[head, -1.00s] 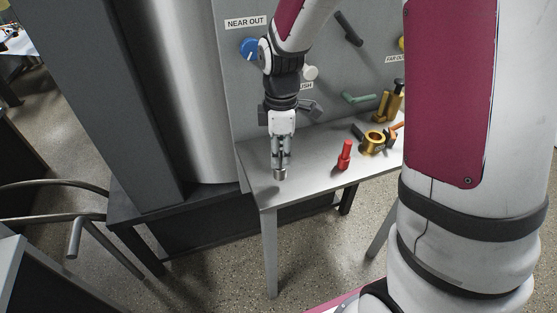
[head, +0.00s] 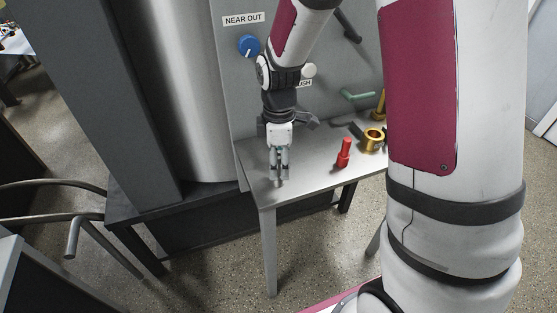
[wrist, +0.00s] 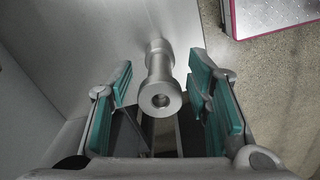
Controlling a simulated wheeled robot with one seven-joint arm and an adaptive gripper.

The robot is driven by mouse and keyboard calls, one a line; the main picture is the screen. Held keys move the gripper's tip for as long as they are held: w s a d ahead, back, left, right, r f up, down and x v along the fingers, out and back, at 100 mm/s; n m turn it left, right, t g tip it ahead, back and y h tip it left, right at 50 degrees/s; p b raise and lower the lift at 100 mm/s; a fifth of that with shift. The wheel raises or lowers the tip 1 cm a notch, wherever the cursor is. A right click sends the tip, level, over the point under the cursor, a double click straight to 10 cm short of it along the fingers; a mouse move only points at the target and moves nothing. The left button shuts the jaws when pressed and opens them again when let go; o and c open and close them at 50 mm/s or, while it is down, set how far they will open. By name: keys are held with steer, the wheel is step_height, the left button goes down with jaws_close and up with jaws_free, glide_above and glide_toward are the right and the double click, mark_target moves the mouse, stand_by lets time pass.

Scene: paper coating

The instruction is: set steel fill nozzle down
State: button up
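The steel fill nozzle (wrist: 160,95), a grey metal piece with a ringed, hollow near end, lies between my finger pads in the wrist view. A gap shows on each side of it, so the pads do not grip it. My gripper (head: 279,178) is open, pointing down over the left front part of the steel table (head: 311,170). In the head view the fingers largely hide the nozzle, and its contact with the table is hard to make out.
A red fitting (head: 344,153) and a brass ring piece (head: 373,140) stand to the right on the table. Behind is a grey panel with a blue knob (head: 249,46), a white knob (head: 309,70) and a green handle (head: 357,96). The table's front edge is close.

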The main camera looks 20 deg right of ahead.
step_height(320, 180, up, 12)
steer(key=r+p, duration=0.1)
steer(key=s+r+m+t, duration=0.1)
steer(key=s+r+m, duration=0.2)
steer(key=s+m, duration=0.4)
steer(key=s+r+m+t, duration=0.1)
steer(key=s+r+m, duration=0.3)
steer(key=s, duration=1.4)
steer(key=m, duration=0.3)
steer(key=shift+s+d+r+m+t, duration=0.2)
steer(key=shift+d+r+m+t, duration=0.1)
steer(key=shift+d+t, duration=0.1)
